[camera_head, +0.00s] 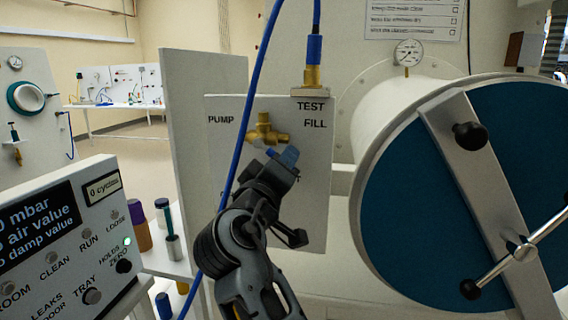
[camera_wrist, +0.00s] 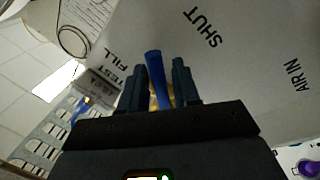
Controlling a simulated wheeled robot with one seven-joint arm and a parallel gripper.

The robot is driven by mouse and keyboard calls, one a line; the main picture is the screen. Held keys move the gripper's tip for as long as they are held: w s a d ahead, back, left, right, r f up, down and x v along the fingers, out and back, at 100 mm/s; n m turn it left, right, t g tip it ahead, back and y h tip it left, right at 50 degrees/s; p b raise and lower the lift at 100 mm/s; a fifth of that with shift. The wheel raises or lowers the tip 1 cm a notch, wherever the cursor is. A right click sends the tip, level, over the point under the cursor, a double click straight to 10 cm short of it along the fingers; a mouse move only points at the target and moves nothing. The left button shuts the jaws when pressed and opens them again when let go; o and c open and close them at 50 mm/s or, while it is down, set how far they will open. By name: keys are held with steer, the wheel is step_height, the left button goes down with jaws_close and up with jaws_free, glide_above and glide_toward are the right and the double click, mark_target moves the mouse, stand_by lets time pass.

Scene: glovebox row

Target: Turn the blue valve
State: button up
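The blue valve is a brass body (camera_head: 265,131) on a white panel, with a flat blue handle (camera_head: 287,156) at its lower right. In the wrist view the blue handle (camera_wrist: 157,80) lies between my two dark fingers and leans slightly across them. My gripper (camera_head: 281,174) is just in front of the valve and hides part of it and of the panel below. In the wrist view my gripper (camera_wrist: 159,78) is open around the handle, with slivers of brass showing between the fingers; light contact on one side cannot be ruled out.
The white panel (camera_head: 225,150) carries the labels PUMP, TEST and FILL. A blue hose (camera_head: 251,95) hangs down left of the valve. A large blue round door (camera_head: 400,215) with a crossbar and handle stands close on the right. A control box (camera_head: 70,240) stands at left.

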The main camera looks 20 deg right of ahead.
steer(key=shift+o, duration=0.3)
steer(key=b+v, duration=0.2)
steer(key=v, duration=0.5)
steer(key=shift+s+a, duration=0.25)
steer(key=shift+s, duration=0.05)
steer(key=shift+c, duration=0.4)
